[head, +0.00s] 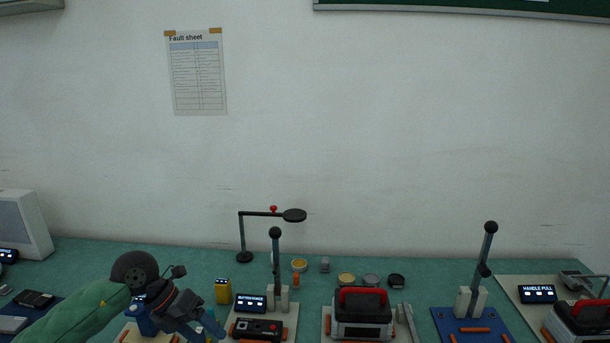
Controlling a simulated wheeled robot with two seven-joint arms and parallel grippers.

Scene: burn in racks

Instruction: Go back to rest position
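My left arm (85,312), in a green sleeve, comes in from the lower left of the head view. Its dark wrist and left gripper (205,325) hang low over the front of the bench, at the left of the button test rack. The fingers are small and partly merge with the things behind them, so I cannot tell whether they are open or shut. My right arm and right gripper are not in view.
The green bench (150,262) carries a button rack (285,310), a red-handled device (362,308), a blue lever stand (470,325) and a handle-pull rack (510,290). A black lamp-like stand (242,235) rises behind. A fault sheet (197,75) hangs on the wall.

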